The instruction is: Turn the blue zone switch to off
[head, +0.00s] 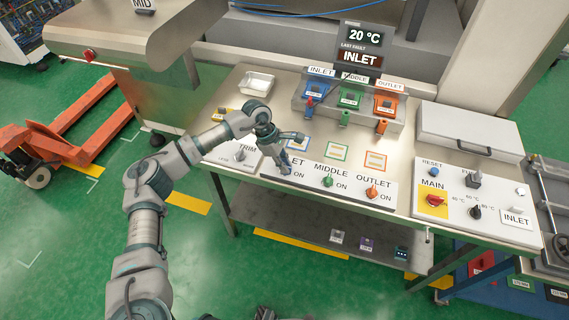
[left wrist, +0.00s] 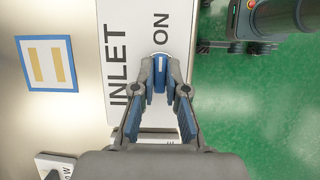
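The blue zone switch is a round blue knob (left wrist: 159,72) with a white line, beside the words INLET and ON on a white panel. In the left wrist view the line runs upright in the picture, along the panel toward the ON side. My left gripper (left wrist: 160,82) has its fingertips on both sides of the knob; I cannot tell whether they press on it. In the head view my left gripper (head: 284,160) is down at the INLET end of the panel and largely hides the knob. I do not make out my right gripper.
The green MIDDLE knob (head: 327,181) and orange OUTLET knob (head: 372,192) sit to the right on the same panel. A TRIM box (head: 240,153) stands left. The red MAIN switch (head: 434,200) is further right. Blue, green and orange units stand behind; a display reads 20 °C, INLET.

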